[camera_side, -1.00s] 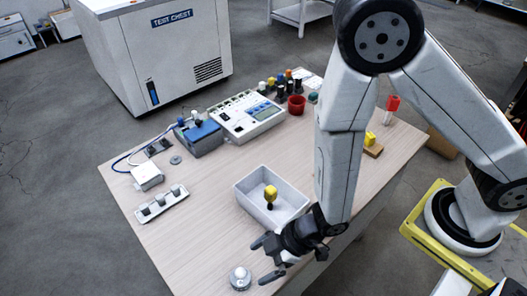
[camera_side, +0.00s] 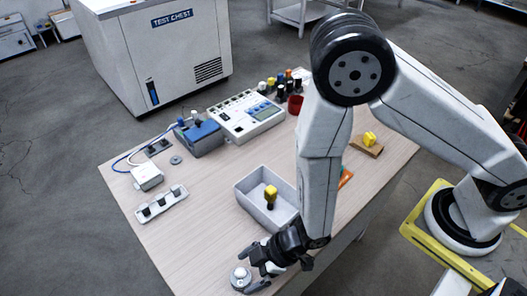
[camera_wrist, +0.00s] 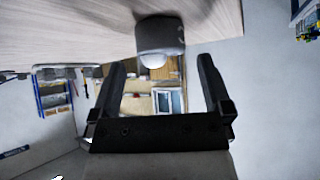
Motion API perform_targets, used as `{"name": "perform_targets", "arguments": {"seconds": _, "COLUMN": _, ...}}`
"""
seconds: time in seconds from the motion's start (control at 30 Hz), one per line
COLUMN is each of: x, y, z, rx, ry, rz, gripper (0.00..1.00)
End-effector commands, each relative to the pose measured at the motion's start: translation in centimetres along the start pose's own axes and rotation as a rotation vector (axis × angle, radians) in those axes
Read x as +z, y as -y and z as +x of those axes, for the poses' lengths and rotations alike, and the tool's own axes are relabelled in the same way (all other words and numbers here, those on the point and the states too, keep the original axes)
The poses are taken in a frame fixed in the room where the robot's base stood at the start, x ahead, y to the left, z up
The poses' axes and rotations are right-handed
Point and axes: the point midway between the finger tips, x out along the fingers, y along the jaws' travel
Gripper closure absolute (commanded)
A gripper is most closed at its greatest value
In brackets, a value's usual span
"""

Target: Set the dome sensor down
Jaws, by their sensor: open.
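The dome sensor (camera_side: 240,275), a dark round base with a white dome, stands on the bench near its front edge in the side view. In the wrist view the sensor (camera_wrist: 160,36) is at top centre, its base against the bench surface and its dome facing my gripper. My gripper (camera_side: 247,272) is open beside the sensor, its fingers reaching toward it on both sides. In the wrist view the fingers of my gripper (camera_wrist: 161,64) are apart, and the dome is centred beyond their tips. Whether a finger touches the sensor cannot be told.
A grey bin (camera_side: 248,207) with a yellow-topped part (camera_side: 270,195) stands just behind my gripper. A switch strip (camera_side: 161,205), a blue box (camera_side: 200,140) and a tester (camera_side: 245,116) are further back. A yellow part on a wooden block (camera_side: 368,146) is right.

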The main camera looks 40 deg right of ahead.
Motion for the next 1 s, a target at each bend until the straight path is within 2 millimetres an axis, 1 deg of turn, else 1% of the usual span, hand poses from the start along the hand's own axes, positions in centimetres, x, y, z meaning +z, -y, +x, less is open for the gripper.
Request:
{"name": "perform_targets", "arguments": {"seconds": 0.03, "x": 0.1, "y": 0.1, "z": 0.6, "rx": -0.001, "ry": 0.000, "rz": 0.000, "gripper": 0.00}}
{"name": "perform_targets", "arguments": {"seconds": 0.2, "x": 0.1, "y": 0.2, "z": 2.4, "rx": -0.001, "ry": 0.001, "rz": 0.000, "gripper": 0.00}}
{"name": "perform_targets", "arguments": {"seconds": 0.33, "x": 0.1, "y": 0.2, "z": 3.3, "rx": -0.001, "ry": 0.001, "rz": 0.000, "gripper": 0.00}}
{"name": "perform_targets", "arguments": {"seconds": 0.47, "x": 0.1, "y": 0.2, "z": 3.6, "rx": 0.000, "ry": 0.000, "rz": 0.000, "gripper": 0.00}}
{"name": "perform_targets", "arguments": {"seconds": 0.9, "x": 0.1, "y": 0.1, "z": 3.5, "rx": 0.000, "ry": 0.000, "rz": 0.000, "gripper": 0.00}}
{"name": "perform_targets", "arguments": {"seconds": 0.93, "x": 0.1, "y": 0.1, "z": 3.5, "rx": 0.000, "ry": 0.000, "rz": 0.000, "gripper": 0.03}}
{"name": "perform_targets", "arguments": {"seconds": 0.97, "x": 0.1, "y": 0.1, "z": 3.5, "rx": 0.000, "ry": 0.000, "rz": 0.000, "gripper": 0.13}}
{"name": "perform_targets", "arguments": {"seconds": 1.0, "x": 0.1, "y": 0.1, "z": 3.5, "rx": 0.000, "ry": 0.000, "rz": 0.000, "gripper": 0.25}}
